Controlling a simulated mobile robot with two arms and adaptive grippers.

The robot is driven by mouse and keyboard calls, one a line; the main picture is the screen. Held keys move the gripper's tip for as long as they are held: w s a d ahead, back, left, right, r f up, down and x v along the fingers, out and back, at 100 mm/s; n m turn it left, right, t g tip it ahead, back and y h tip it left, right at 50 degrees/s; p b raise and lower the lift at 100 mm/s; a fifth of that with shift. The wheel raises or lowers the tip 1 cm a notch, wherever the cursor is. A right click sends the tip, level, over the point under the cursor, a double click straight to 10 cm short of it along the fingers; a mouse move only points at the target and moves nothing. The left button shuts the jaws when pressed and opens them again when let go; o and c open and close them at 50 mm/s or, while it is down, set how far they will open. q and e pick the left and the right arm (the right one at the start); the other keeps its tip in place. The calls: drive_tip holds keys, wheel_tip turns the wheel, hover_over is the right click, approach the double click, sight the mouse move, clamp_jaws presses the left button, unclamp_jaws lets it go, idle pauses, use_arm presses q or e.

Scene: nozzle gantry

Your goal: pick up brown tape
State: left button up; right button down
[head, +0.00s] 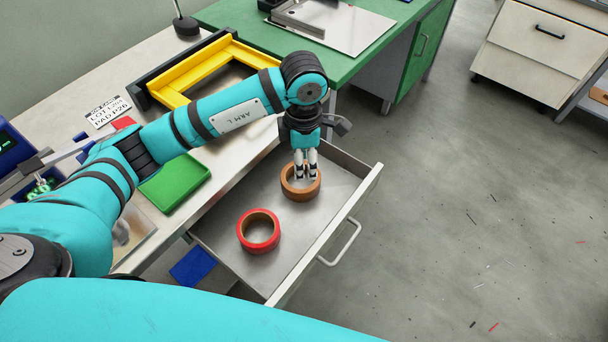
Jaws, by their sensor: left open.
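The brown tape (301,191) is a roll lying flat in the open drawer (318,225), toward its far end. My left gripper (305,178) points down over the brown tape, with its fingertips at the roll's opening. The fingers hide part of the roll's far rim, and I cannot tell whether they touch it. The gripper is open. My right gripper does not show in the head view.
A red tape roll (259,247) lies nearer in the same drawer. The drawer's front with its handle (343,243) faces the open floor. A green tray (175,183) and a yellow frame (208,70) are on the bench under my left arm. A green table (246,19) stands behind.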

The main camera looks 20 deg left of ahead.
use_arm(q)
drive_tip(key=p, duration=0.1)
hover_over(303, 190)
drive_tip(key=f, duration=0.5)
drive_tip(key=shift+s+d+f, duration=0.1)
drive_tip(key=shift+s+f, duration=0.2)
drive_tip(key=shift+f, duration=0.1)
wheel_tip(303, 190, down, 3)
drive_tip(key=shift+w+r, duration=0.1)
drive_tip(key=shift+w, duration=0.05)
drive_tip(key=shift+f, duration=0.25)
wheel_tip(303, 190, down, 4)
drive_tip(key=shift+f+p, duration=0.2)
drive_tip(key=shift+p, duration=0.65)
drive_tip(key=shift+w+f, duration=0.1)
drive_tip(key=shift+f, duration=0.1)
clamp_jaws()
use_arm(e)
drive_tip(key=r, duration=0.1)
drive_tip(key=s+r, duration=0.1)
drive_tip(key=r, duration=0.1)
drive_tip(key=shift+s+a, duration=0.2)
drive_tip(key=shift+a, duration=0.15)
